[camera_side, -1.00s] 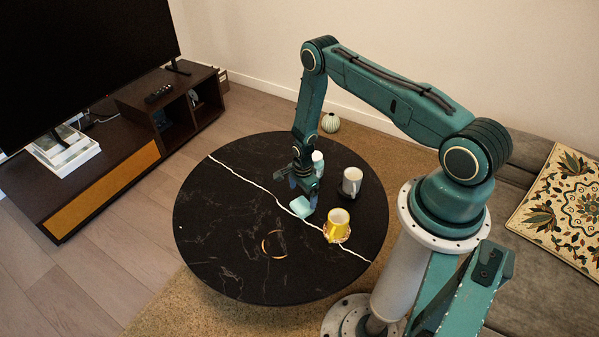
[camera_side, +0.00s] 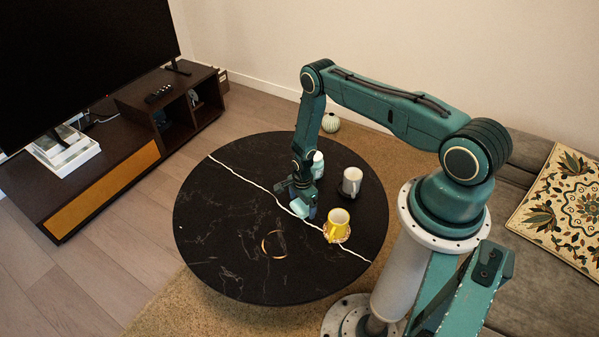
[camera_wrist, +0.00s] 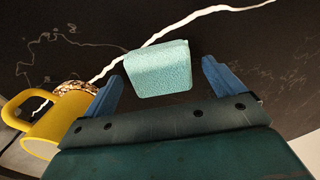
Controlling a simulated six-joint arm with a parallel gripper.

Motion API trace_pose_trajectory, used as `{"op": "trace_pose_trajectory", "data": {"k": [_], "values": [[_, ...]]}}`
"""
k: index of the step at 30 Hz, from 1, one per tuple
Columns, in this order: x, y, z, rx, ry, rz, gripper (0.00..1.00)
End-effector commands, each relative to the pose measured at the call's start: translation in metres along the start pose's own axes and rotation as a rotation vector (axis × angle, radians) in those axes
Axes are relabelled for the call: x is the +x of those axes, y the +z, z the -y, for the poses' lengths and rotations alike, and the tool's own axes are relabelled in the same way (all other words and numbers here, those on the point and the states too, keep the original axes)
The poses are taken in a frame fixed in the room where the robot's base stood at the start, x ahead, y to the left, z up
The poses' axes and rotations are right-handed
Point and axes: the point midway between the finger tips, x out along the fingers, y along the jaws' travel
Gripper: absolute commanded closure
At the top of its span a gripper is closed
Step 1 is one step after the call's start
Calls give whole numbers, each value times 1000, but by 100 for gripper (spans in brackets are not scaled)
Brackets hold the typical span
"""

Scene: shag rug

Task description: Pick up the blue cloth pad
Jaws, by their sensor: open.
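The blue cloth pad (camera_wrist: 160,72) is light blue, with a folded edge, and lies on the black round table. In the wrist view it sits just beyond and between the two blue fingertips of my gripper (camera_wrist: 160,82), apart from both. In the side view my gripper (camera_side: 297,202) is low over the pad (camera_side: 299,208) and partly hides it. The gripper is open and empty. Its exact height above the pad is hard to tell.
A yellow mug (camera_side: 337,224) stands on a patterned coaster close to my gripper's right; it also shows in the wrist view (camera_wrist: 57,122). The table's left side (camera_side: 215,215) is clear.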

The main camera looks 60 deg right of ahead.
Motion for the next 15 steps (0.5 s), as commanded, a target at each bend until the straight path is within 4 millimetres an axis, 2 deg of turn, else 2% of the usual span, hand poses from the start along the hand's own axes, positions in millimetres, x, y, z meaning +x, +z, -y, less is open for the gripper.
{"op": "trace_pose_trajectory", "data": {"k": [14,15], "values": [[0,0,0,0,0,0,6],[0,0,0,0,0,0,10]]}}
